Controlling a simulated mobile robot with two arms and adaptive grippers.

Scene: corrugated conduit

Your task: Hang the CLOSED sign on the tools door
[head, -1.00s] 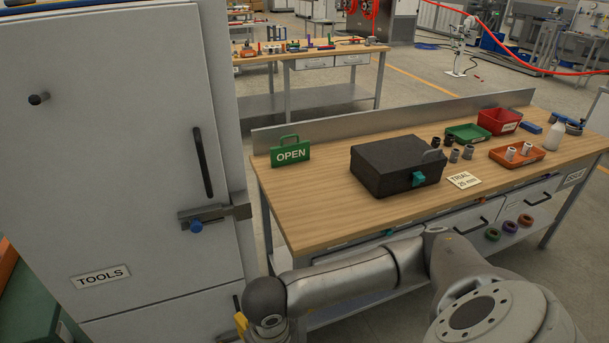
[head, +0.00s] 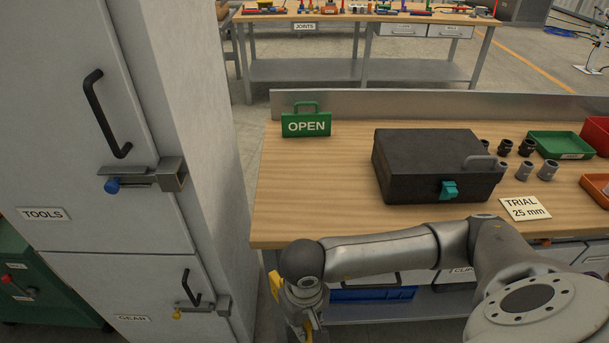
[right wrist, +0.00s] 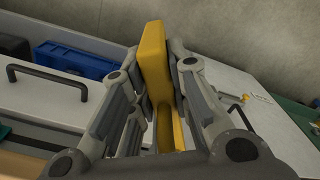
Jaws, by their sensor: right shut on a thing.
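The tools door (head: 75,170) is the upper door of a pale cabinet at the left in the head view. It bears a TOOLS label (head: 43,214), a dark bar handle (head: 107,113) and a latch with a blue knob (head: 142,175). My right gripper (right wrist: 160,65) is shut on a yellow slab-like thing (right wrist: 155,50), seen nearly edge-on in the right wrist view. Bits of yellow also show below my right arm in the head view (head: 275,286). No lettering shows on it. The tools door is well to the left of it. My left gripper is out of view.
A green OPEN sign (head: 306,123) stands upright on the wooden bench (head: 310,190). A black case (head: 437,158) and a TRIAL card (head: 525,208) are on the same bench. The GEAR door (head: 130,290) is below the tools door. A green cabinet (head: 40,285) stands far left.

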